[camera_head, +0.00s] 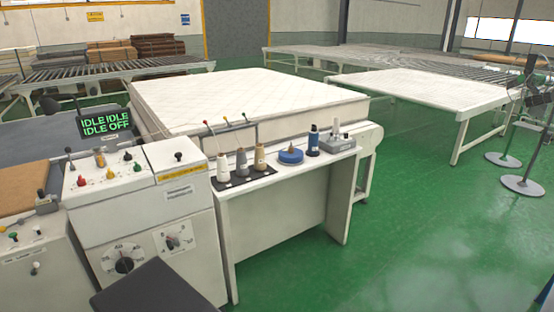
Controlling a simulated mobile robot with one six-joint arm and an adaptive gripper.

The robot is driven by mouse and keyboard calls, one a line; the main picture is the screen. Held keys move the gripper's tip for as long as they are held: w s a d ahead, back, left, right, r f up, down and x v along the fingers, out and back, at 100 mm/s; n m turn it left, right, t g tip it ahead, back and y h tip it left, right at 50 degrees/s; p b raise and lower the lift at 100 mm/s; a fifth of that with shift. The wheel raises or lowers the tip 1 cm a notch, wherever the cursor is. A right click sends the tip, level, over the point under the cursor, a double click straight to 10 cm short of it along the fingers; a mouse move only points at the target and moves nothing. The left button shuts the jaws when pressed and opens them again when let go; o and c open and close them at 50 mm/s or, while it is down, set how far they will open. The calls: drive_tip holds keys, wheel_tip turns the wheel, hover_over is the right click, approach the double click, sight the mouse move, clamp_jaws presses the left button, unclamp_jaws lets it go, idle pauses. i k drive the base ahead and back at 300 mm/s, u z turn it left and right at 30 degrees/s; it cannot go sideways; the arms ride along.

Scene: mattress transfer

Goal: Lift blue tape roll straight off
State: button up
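The blue tape roll (290,156) lies flat on the white side table (285,192). A small tan knob or post top shows at its centre; I cannot tell how it is fixed. The roll stands between the thread cones on its left and a dark blue bottle-like item (313,142) on its right, apart from both. My gripper is not in view.
Several thread cones (241,163) stand on a dark mat left of the roll. A grey device (336,143) sits at the table's right end. A white mattress (240,100) lies behind, a control cabinet (165,215) stands left. Green floor (420,230) is open at right.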

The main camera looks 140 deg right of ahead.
sight(289, 155)
drive_tip(key=z, duration=0.25)
drive_tip(key=i, duration=0.35)
drive_tip(key=z, duration=1.45)
drive_tip(key=k, duration=0.2)
drive_tip(key=z, duration=3)
